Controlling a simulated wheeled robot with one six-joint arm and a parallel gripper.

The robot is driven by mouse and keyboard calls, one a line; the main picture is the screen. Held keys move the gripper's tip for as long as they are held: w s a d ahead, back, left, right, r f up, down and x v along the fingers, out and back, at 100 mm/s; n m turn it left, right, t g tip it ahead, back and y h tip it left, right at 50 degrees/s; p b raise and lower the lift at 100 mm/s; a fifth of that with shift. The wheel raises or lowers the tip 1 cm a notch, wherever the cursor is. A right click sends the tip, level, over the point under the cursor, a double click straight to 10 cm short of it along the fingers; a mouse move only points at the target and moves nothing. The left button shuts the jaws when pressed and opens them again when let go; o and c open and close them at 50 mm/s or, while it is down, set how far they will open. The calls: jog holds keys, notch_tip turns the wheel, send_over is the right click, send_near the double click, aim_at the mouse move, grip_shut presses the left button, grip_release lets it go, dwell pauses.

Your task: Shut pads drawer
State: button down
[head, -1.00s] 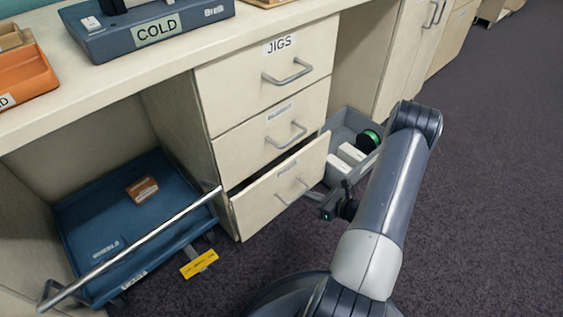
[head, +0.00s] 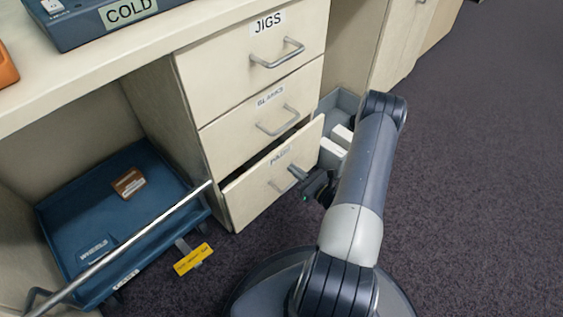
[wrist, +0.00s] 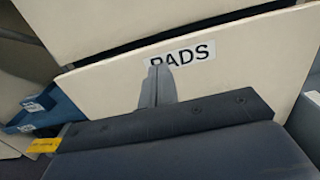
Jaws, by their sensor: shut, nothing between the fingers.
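The pads drawer (head: 251,194) is the lowest of three cream drawers and stands partly open, with a dark gap above its front. Its PADS label shows in the wrist view (wrist: 190,54), partly covered by my fingers. In the wrist view my gripper (wrist: 157,68) points at the drawer front (wrist: 245,80) just below the label. I cannot tell whether the fingertips touch it.
The jigs drawer (head: 232,83) and the blanks drawer (head: 226,128) above are closed. A blue cart (head: 70,211) with a metal handle stands at the left, a yellow tag (head: 193,259) beside it. A grey bin (head: 345,101) sits behind my arm. Carpet is free at the right.

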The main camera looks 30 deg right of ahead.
aim_at(275, 155)
jog(key=b+x, duration=0.1)
jog(key=x, duration=0.5)
jog(key=shift+w+b, duration=0.15)
jog(key=shift+b, duration=0.15)
jog(key=shift+w, duration=0.1)
